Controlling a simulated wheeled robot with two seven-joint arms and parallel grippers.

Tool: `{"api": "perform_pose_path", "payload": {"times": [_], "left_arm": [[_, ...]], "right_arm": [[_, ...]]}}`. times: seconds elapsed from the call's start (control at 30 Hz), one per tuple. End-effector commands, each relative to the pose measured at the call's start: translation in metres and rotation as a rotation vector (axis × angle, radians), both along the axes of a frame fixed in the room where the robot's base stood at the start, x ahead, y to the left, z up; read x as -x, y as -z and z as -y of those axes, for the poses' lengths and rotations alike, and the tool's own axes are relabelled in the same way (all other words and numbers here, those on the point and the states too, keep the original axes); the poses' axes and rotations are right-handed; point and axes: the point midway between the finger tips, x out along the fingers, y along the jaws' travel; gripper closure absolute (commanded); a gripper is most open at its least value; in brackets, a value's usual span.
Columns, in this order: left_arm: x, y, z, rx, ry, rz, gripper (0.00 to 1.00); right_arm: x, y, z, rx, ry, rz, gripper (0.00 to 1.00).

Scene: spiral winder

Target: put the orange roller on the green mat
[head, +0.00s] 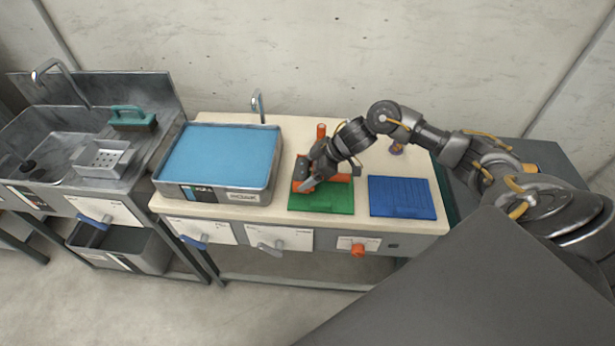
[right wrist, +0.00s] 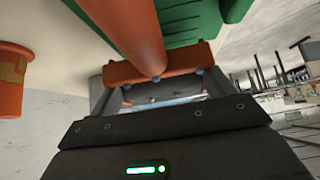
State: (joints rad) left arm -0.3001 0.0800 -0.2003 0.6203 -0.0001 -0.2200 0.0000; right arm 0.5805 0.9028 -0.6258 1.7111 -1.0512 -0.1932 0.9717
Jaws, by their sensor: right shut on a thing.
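My right gripper (head: 308,183) is at the left part of the green mat (head: 321,203), shut on the orange roller (head: 338,178). In the right wrist view the roller (right wrist: 132,32) is a long orange bar that runs up and away from an orange crosspiece between my fingers. The mat (right wrist: 190,18) shows right behind the roller there. I cannot tell whether the roller touches the mat. My wrist hides part of the roller in the head view. My left gripper is not in view.
A blue mat (head: 402,197) lies right of the green one. An upright orange cylinder (head: 321,131) stands behind the green mat. A basin with a blue surface (head: 222,153) stands to the left. A small orange-purple object (head: 397,149) stands behind the blue mat.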

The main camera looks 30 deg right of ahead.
Motion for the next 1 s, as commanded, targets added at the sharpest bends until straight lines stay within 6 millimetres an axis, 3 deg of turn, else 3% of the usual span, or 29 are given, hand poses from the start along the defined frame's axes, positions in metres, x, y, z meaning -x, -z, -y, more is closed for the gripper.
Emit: {"api": "perform_pose_path", "payload": {"times": [0.2,0.6,0.63,0.7,0.77,1.0], "left_arm": [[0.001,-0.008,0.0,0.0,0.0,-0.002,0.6],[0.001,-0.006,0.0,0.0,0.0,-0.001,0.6],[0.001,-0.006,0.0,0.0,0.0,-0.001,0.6],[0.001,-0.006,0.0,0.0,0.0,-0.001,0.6],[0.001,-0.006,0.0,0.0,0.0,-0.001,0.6],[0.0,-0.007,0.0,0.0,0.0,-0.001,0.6]], "right_arm": [[0.0,0.026,-0.001,-0.001,0.001,-0.002,0.52],[0.0,0.032,-0.001,-0.001,-0.001,0.0,0.52],[0.0,0.033,-0.001,0.0,-0.001,-0.001,0.17],[0.0,0.032,-0.001,0.0,-0.001,-0.001,0.08],[0.0,0.032,-0.001,0.0,-0.001,-0.001,0.0],[0.0,0.031,-0.001,0.0,-0.001,-0.001,0.0]]}}
